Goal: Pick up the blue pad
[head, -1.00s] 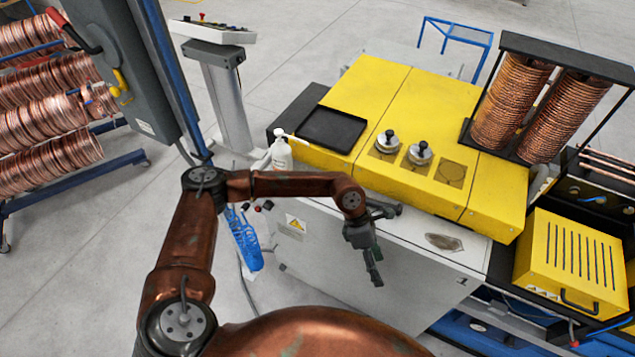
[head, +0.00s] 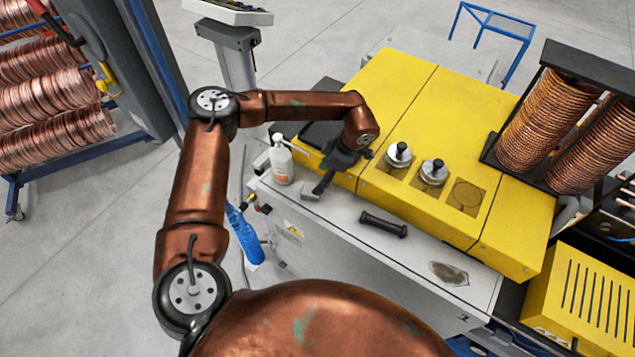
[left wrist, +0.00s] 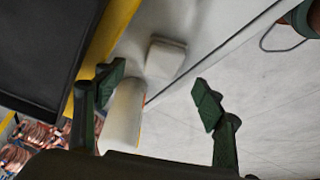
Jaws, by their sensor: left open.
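My left gripper (head: 345,172) is open and empty above the left end of the light work surface, beside the yellow cabinet. In the left wrist view its two fingers (left wrist: 158,88) are spread wide. A small grey block with rounded edges, like a pad (left wrist: 166,58), lies on the surface beyond the fingertips. It also shows in the head view as a small grey block (head: 311,192), close to one finger. I cannot make out blue on it. My right gripper is not in view.
A white bottle (head: 281,162) stands just left of the gripper; it also shows between the fingers in the left wrist view (left wrist: 123,115). A black tray (head: 321,138) lies behind. A black handle-shaped part (head: 384,225) lies on the surface. A blue object (head: 244,236) hangs at the cabinet's side.

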